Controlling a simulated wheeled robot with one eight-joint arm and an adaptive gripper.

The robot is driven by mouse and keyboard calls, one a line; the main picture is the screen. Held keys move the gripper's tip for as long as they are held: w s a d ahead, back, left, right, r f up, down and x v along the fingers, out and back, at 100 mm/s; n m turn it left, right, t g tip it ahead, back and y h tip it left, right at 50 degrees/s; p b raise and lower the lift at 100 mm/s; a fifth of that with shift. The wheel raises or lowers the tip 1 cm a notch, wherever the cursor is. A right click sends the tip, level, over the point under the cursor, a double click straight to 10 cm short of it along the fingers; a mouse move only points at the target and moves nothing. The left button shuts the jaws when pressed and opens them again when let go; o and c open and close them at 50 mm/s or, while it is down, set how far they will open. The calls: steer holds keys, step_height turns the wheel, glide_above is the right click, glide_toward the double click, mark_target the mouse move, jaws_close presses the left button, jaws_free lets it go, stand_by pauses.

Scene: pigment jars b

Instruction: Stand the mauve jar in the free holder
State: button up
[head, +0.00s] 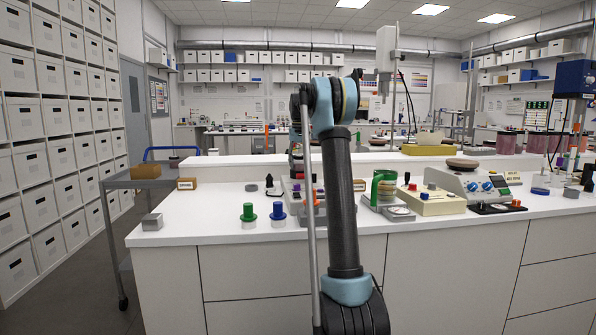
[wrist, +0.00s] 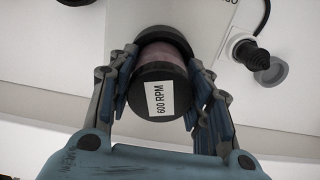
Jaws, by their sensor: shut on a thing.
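In the wrist view my gripper (wrist: 162,62) is shut on a jar with a dull mauve-pink body (wrist: 166,48). One blue-padded finger presses on each side. Its black end (wrist: 160,92) faces the camera and carries a white label reading "600 RPM". The jar is over a pale surface; I cannot tell its height above it. In the head view my own arm hides the gripper and the jar. I cannot pick out a free holder for certain in either view.
A green knobbed piece (head: 248,213) and a blue one (head: 278,212) stand on the white bench (head: 205,225), left of my arm. A grey block (head: 152,222) sits at its left end. A cream box (head: 432,202) and scale stand right. A black corded piece (wrist: 252,55) shows in the wrist view.

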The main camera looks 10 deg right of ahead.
mark_target(299, 156)
steer(key=shift+r, duration=0.65)
stand_by(0.5)
steer(key=shift+r, duration=1.35)
